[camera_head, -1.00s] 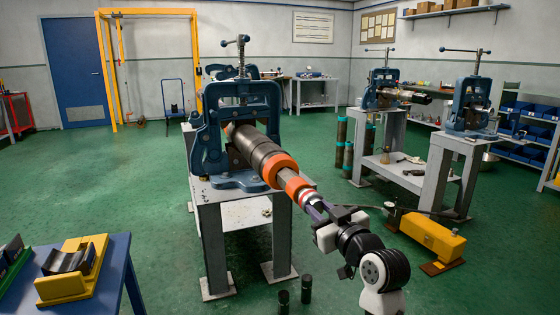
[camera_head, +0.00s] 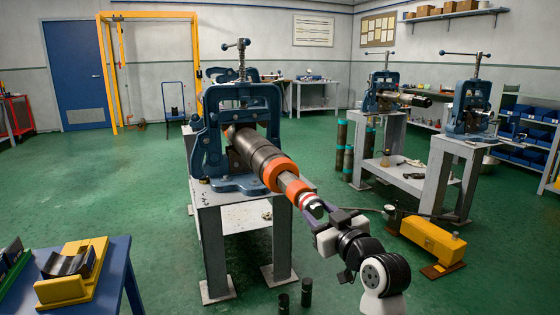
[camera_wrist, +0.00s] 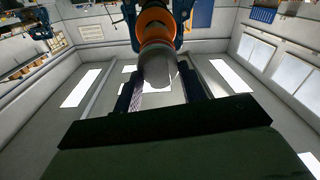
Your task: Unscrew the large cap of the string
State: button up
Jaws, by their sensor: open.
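The string is a dark grey stepped pipe (camera_head: 255,152) clamped in a blue pipe vise (camera_head: 240,130) and pointing toward me. It has a large orange ring (camera_head: 280,173), a smaller orange ring, then a thin end with red and white bands (camera_head: 306,198) and a dark tip. I cannot tell which part is the large cap. My gripper (camera_head: 318,207) is open at this thin end. In the wrist view my gripper's fingers (camera_wrist: 160,95) stand apart on either side of the grey end piece (camera_wrist: 158,65), with an orange ring behind it. Contact cannot be told.
The vise stands on a grey metal stand (camera_head: 212,225). Two more vises stand on stands to the right (camera_head: 380,95). A blue table with a yellow cradle (camera_head: 75,270) is at lower left.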

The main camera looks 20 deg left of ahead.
jog(key=shift+v, duration=1.05)
